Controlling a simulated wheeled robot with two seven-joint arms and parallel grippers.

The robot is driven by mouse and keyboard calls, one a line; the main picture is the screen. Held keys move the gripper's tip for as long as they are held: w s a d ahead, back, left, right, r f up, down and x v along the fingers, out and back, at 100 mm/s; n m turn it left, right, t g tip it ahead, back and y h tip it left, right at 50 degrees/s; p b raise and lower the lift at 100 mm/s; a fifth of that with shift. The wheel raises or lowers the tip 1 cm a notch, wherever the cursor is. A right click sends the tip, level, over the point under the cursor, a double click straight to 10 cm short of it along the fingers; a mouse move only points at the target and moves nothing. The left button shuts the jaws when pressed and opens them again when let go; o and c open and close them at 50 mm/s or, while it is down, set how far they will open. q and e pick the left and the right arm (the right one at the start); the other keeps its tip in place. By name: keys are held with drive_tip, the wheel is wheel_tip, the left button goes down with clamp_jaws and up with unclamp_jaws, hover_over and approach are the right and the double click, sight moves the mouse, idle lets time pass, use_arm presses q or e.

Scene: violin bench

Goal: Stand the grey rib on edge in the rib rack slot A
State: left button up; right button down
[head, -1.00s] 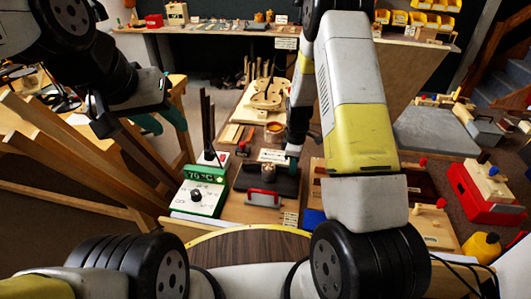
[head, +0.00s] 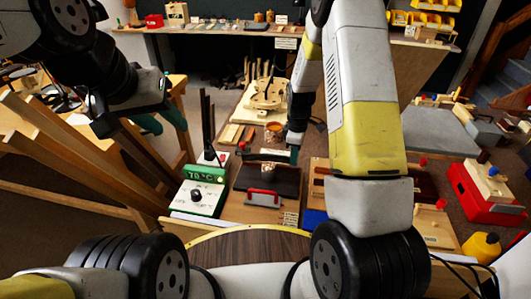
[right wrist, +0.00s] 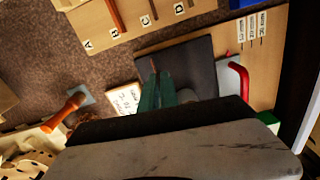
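The grey rib (head: 263,157) shows in the head view as a thin dark strip above the far edge of a dark mat. My right gripper (head: 294,155) is at its right end and looks shut on it. In the right wrist view the green fingers of this gripper (right wrist: 157,85) are close together over the mat; the rib is hard to make out there. The rib rack (right wrist: 130,27) shows at the top left, lettered A to D, with thin brown strips near B, C and D. Slot A looks empty. My left gripper (head: 162,121) is open and empty at the left.
The dark mat (head: 285,185) has a red-handled tool (head: 264,194) at its near edge. A violin form (head: 268,92) lies farther back. My right arm hides part of the right bench.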

drive_tip(key=shift+r, duration=1.35)
